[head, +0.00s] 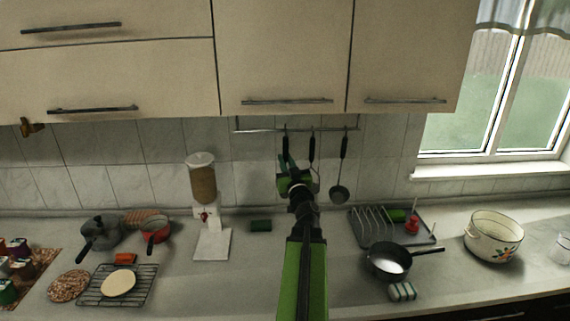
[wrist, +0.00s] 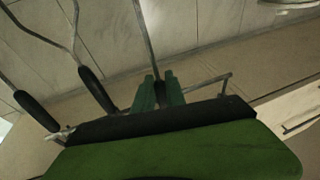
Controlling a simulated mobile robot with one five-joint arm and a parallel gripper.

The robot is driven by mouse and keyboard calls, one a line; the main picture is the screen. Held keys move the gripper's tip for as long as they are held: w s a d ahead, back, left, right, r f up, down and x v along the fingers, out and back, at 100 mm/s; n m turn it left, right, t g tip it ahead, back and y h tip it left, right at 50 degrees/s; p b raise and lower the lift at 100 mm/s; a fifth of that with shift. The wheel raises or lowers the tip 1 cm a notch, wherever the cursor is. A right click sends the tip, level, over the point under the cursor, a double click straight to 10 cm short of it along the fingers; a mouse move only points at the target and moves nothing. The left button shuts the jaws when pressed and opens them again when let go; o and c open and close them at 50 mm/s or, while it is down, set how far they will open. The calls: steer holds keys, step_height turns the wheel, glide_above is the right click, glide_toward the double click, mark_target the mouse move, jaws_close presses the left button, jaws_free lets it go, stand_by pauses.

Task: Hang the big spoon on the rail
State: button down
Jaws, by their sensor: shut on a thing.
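My gripper (head: 286,165) is raised in front of the tiled wall, just below the left half of the rail (head: 262,130). In the wrist view my gripper (wrist: 160,92) has its two green fingers shut around the dark handle of a utensil, taken to be the big spoon, whose metal shaft (wrist: 147,45) runs away from the fingers. The handle of this spoon (head: 285,145) reaches up to the rail in the head view. Its bowl is hidden behind my gripper and arm. I cannot tell whether its top end is hooked over the rail.
Another black-handled utensil (head: 311,149) and a ladle (head: 340,193) hang close on the right. Cupboards (head: 280,60) overhang the rail. Below stand a dish rack (head: 372,236), a black pan (head: 387,262), an enamel pot (head: 493,240) and a dispenser (head: 202,184).

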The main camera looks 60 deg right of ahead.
steer(key=w+d, duration=0.1)
steer(key=w+d+f+b, duration=0.1)
steer(key=d, duration=0.1)
steer(key=w+d+f+b, duration=0.1)
steer(key=shift+w+d+f, duration=0.1)
steer(key=shift+d+f, duration=0.05)
stand_by(0.7)
steer(key=c, duration=1.3)
jaws_free()
